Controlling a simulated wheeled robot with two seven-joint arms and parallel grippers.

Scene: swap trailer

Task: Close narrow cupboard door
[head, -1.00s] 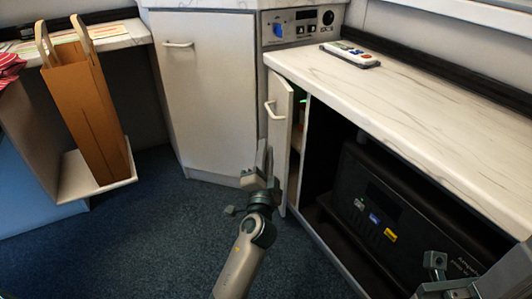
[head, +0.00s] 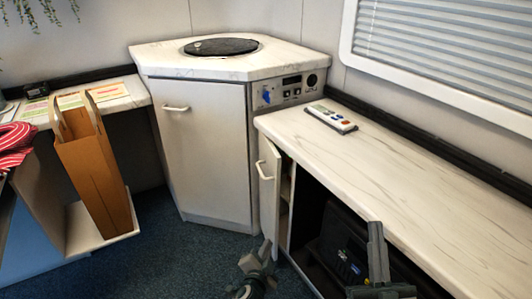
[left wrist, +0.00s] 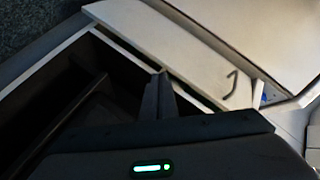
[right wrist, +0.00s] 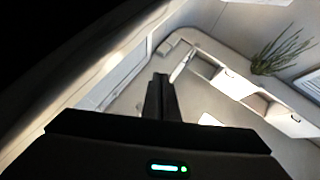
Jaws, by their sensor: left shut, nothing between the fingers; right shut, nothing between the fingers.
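The narrow cupboard door (head: 268,196) is a white panel with a pale bar handle (head: 261,170), under the right counter. It stands ajar, with a dark gap along its right side. My left gripper (head: 264,250) is shut and empty, low in front of the door's bottom edge; contact cannot be told. In the left wrist view, its closed fingers (left wrist: 159,88) show against a white panel with a dark-looking handle (left wrist: 232,84). My right gripper (head: 376,240) is shut and empty, in front of the right counter's edge. Its closed fingers also show in the right wrist view (right wrist: 159,90).
The marble-look right counter (head: 390,170) carries a remote (head: 331,117). Below it, an open compartment holds a black box (head: 343,247). A corner cabinet (head: 205,150) stands left of the narrow door. A paper bag (head: 98,180) is at the left. Blue carpet is clear between them.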

